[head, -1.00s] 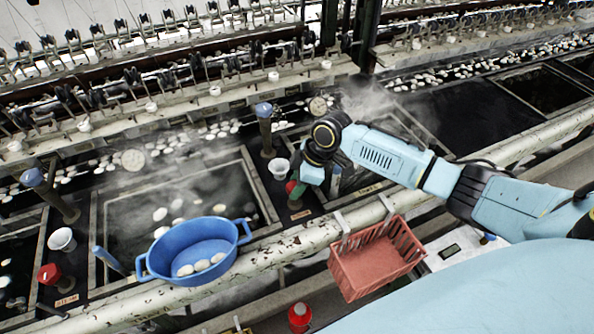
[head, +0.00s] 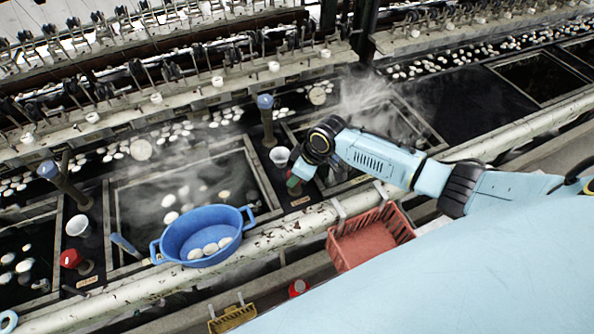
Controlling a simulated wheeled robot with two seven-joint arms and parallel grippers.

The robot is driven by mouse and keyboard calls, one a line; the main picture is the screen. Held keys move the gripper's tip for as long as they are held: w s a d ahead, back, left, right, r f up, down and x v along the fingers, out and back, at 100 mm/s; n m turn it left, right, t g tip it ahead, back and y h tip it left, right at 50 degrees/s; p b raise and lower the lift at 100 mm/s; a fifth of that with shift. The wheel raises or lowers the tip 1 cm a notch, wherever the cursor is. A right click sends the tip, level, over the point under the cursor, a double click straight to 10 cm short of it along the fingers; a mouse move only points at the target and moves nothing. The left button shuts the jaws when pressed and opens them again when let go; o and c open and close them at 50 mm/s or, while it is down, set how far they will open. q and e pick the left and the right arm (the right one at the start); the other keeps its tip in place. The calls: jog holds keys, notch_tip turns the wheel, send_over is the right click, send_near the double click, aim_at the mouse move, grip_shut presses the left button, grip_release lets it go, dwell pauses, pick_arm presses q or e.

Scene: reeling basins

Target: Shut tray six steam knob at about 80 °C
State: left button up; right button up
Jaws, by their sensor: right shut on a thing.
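A steam knob (head: 291,177), mostly hidden, stands on the dark deck between two basins, just behind a small label (head: 300,201). Only a little red and green shows at it. My right gripper (head: 295,182) reaches down to it from the right and is shut on it. The label is too small to read. Steam drifts over the basin (head: 258,170) left of the knob and the basin (head: 440,143) right of it. Another red knob (head: 70,258) stands at the left with its own label, clear of my arms. My left gripper is out of view.
A blue colander (head: 170,232) with several white cocoons sits near the front rail (head: 330,212). A red basket (head: 345,250) hangs on the rail below my right arm. A white cup (head: 280,155) and a blue-topped post (head: 266,115) stand close behind the gripper.

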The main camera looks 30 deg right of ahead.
jog(key=shift+r, duration=0.1)
jog(key=o, duration=1)
jog(key=shift+c, duration=0.2)
jog(key=v, duration=1.3)
jog(key=shift+d+r, duration=0.1)
